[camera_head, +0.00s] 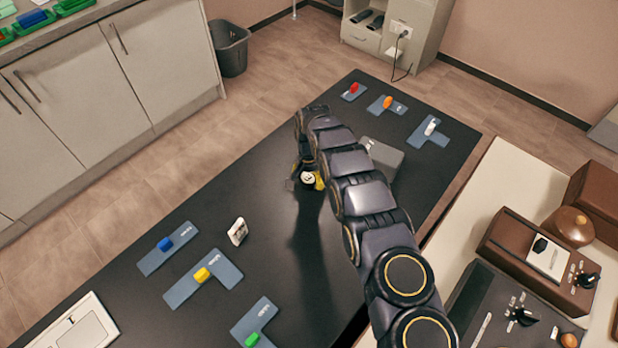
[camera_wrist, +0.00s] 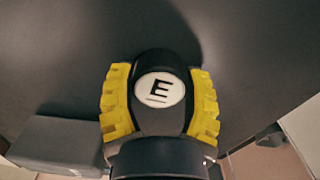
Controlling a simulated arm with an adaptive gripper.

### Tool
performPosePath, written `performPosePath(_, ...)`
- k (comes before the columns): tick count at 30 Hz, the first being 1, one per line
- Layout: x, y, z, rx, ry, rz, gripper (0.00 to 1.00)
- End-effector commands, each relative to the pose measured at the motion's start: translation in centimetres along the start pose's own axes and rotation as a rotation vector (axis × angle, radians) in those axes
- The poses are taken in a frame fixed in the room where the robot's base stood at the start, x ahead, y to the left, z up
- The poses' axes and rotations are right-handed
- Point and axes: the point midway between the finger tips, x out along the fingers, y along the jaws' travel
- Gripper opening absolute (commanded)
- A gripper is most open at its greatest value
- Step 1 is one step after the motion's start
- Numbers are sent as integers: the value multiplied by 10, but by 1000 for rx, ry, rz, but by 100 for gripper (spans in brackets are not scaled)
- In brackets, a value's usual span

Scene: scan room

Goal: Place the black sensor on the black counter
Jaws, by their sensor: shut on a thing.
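The black sensor (camera_wrist: 144,122) has a round white label with a black letter E. My gripper (camera_wrist: 160,102) is shut on it, with a yellow ridged finger pad pressed on each side. In the head view my gripper (camera_head: 309,181) is over the middle of the black counter (camera_head: 265,205), and only a small part of the sensor with its white label (camera_head: 307,177) shows. The sensor appears to be held above the counter; its exact height is hard to tell. In the wrist view the dark counter top (camera_wrist: 65,50) fills the background.
A grey box (camera_head: 384,162) stands beside my arm, partly hidden. Blue-grey plates with colored pieces lie at the far end (camera_head: 428,132) and near left (camera_head: 204,279). A small white upright item (camera_head: 237,231) stands near them. The counter's middle left is clear.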

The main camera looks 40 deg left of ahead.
Motion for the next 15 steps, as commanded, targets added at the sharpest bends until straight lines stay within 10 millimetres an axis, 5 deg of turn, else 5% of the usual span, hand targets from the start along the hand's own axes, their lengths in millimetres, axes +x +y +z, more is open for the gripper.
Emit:
performPosePath(7,2,0,0,0,1,-1,19)
performPosePath(8,2,0,0,0,1,-1,57)
performPosePath(9,2,0,0,0,1,-1,74)
performPosePath(10,2,0,0,0,1,-1,81)
performPosePath(15,2,0,0,0,1,-1,81)
